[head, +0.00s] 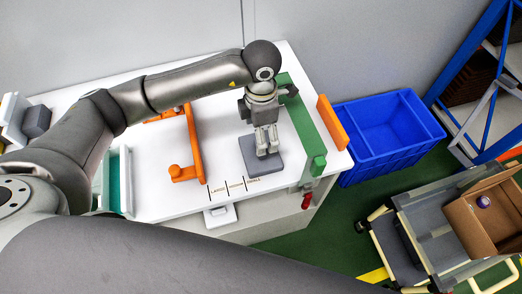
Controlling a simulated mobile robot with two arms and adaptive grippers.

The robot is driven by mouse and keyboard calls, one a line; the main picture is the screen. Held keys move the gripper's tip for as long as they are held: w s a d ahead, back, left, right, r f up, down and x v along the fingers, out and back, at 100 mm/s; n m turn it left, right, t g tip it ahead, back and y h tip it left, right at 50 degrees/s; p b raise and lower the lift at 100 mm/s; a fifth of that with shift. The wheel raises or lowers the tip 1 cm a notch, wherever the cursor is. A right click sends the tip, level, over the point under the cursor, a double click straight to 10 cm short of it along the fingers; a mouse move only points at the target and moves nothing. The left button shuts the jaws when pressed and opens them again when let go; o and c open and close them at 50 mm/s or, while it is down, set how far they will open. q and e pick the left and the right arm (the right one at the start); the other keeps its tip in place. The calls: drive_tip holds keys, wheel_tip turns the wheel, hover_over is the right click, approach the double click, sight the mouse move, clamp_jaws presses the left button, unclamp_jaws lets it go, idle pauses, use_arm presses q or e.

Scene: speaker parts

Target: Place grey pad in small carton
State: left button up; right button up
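The grey pad (250,160), a flat dark-grey square, lies on the white table near its front right, beside the size labels. My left gripper (267,152) points down over the pad, with its fingertips at or just above the pad's upper face. The fingers look close together, but I cannot tell whether they are open or shut, or whether they grip any part of the pad. A brown open carton (475,240) stands on a cart at the lower right, with a small purple-and-white item inside. My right gripper is not in view.
An orange bracket (193,145) stands left of the pad, and a green bar (302,120) and orange block (332,122) stand to its right. A blue bin (385,135) stands on the floor beyond the table. The cart (437,232) is apart from the table.

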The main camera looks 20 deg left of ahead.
sight(256, 166)
use_arm(q)
drive_tip(key=shift+f, duration=0.4)
wheel_tip(256, 166, down, 5)
drive_tip(key=shift+a+r+p, duration=0.1)
drive_tip(key=shift+p, duration=1.05)
drive_tip(key=shift+f, duration=0.4)
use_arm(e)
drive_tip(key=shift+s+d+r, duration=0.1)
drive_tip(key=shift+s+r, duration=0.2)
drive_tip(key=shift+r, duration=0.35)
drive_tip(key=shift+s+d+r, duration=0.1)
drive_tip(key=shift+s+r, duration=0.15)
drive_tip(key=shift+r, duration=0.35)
use_arm(q)
drive_tip(key=shift+c, duration=0.4)
drive_tip(key=c, duration=0.7)
drive_tip(key=shift+c, duration=1.1)
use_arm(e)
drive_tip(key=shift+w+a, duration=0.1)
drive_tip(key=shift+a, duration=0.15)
